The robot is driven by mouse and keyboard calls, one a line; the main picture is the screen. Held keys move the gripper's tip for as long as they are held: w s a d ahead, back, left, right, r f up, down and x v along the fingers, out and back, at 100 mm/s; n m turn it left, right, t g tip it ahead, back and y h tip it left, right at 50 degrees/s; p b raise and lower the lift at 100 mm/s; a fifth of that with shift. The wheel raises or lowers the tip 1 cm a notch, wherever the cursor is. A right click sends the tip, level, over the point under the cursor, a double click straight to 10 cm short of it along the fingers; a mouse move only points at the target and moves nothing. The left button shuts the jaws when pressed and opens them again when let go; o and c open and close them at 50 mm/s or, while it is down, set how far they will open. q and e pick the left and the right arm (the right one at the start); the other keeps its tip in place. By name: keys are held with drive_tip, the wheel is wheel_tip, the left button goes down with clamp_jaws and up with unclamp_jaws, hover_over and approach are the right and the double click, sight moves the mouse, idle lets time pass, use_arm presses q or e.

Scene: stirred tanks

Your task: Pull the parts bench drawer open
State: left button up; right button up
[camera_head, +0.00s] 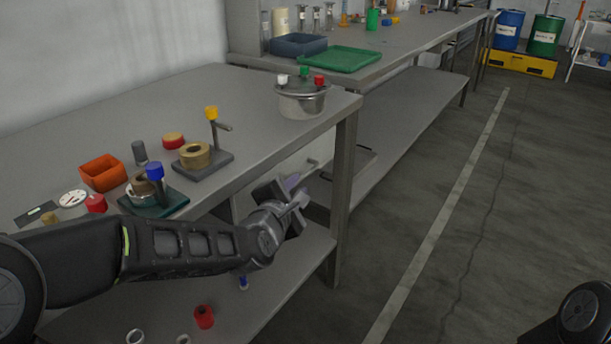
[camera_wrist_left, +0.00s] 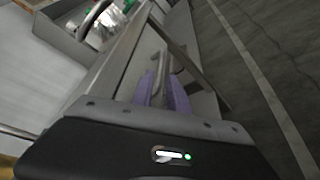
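The parts bench (camera_head: 250,110) is a grey metal table with a lower shelf. My left gripper (camera_head: 296,193) is in front of the drawer, close to the handle. In the left wrist view, its purple fingers (camera_wrist_left: 162,92) are apart, with the handle bar (camera_wrist_left: 161,66) lined up between them. I cannot tell whether they touch it. My right gripper is out of view.
A lidded steel pot (camera_head: 302,100) stands on the bench's far corner. An orange bin (camera_head: 103,173) and small fixtures are nearer. The bench leg (camera_head: 343,190) is close right of my gripper. The floor (camera_head: 400,200) to the right is clear.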

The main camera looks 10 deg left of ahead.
sight(304, 178)
use_arm(q)
drive_tip(key=x, duration=0.7)
drive_tip(key=shift+w+f+b, duration=0.15)
drive_tip(key=shift+w+b, duration=0.15)
drive_tip(key=shift+w, duration=0.05)
clamp_jaws()
idle(1.1)
